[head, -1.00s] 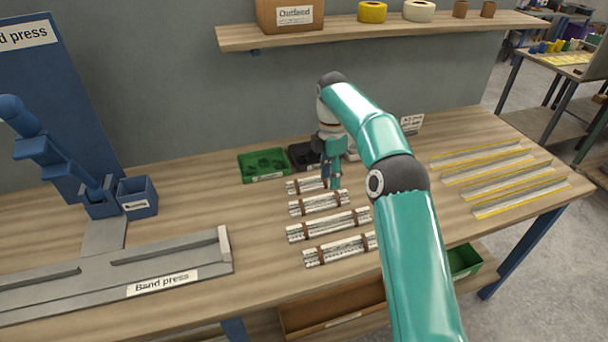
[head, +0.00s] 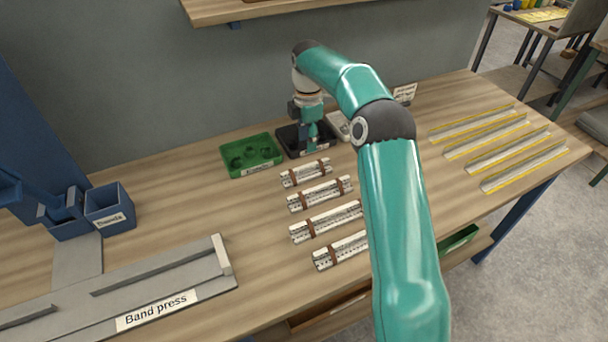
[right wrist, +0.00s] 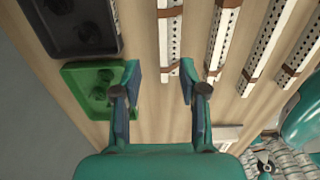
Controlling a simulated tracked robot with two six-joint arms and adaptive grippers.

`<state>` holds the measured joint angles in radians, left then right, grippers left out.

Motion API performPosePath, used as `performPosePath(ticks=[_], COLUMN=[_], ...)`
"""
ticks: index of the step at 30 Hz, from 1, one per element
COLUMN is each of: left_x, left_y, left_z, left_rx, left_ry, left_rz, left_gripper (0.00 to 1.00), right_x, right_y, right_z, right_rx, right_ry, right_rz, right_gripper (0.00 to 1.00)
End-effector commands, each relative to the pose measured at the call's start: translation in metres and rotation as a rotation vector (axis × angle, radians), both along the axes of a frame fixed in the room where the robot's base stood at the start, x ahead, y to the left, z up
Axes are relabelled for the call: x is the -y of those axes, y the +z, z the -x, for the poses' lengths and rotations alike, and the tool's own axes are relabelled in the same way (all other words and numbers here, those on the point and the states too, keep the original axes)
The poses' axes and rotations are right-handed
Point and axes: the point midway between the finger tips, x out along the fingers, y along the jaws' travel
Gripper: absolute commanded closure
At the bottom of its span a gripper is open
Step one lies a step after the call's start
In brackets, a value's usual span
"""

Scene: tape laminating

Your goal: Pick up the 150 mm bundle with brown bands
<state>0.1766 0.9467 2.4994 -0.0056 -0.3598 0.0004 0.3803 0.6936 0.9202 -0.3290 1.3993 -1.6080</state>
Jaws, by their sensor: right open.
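Several pale bundles with brown bands lie in a row on the bench, apart from each other. The shortest bundle (head: 305,173) is at the back. Longer ones follow toward the front: a second (head: 320,193), a third (head: 326,220) and a front one (head: 341,249) partly hidden by my right arm. No lengths are readable on them. My right gripper (head: 312,146) is open and empty, near the black tray and behind the back bundle. In the right wrist view, the back bundle (right wrist: 170,42) runs upward between the open fingertips (right wrist: 161,78); the gap in height is unclear. My left gripper is out of view.
A green tray (head: 225,160) and a black tray (head: 283,133) stand behind the bundles. The grey band press (head: 165,277) fills the front left, with a blue bin (head: 109,207) behind it. Yellow-edged strips (head: 505,148) lie at right. A shelf (head: 270,9) overhangs the back.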

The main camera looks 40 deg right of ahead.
Motion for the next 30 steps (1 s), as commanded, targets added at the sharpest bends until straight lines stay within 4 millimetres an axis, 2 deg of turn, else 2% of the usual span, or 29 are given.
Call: performPosePath(ticks=[3, 13, 21, 30], left_x=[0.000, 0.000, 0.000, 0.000], left_y=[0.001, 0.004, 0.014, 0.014], left_z=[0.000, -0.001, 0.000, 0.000], left_rx=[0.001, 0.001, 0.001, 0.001], left_ry=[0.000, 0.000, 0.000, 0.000], left_rz=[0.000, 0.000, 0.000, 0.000], left_gripper=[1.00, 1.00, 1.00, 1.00], right_x=[0.000, -0.002, -0.007, -0.007], right_y=[-0.021, -0.044, -0.081, -0.087], right_z=[0.002, 0.002, 0.002, 0.001], right_rx=[-0.004, -0.006, -0.007, -0.002], right_ry=[-0.002, -0.001, -0.002, -0.002], right_rz=[-0.001, -0.002, -0.002, -0.001], right_gripper=[0.57, 0.57, 0.57, 0.57])
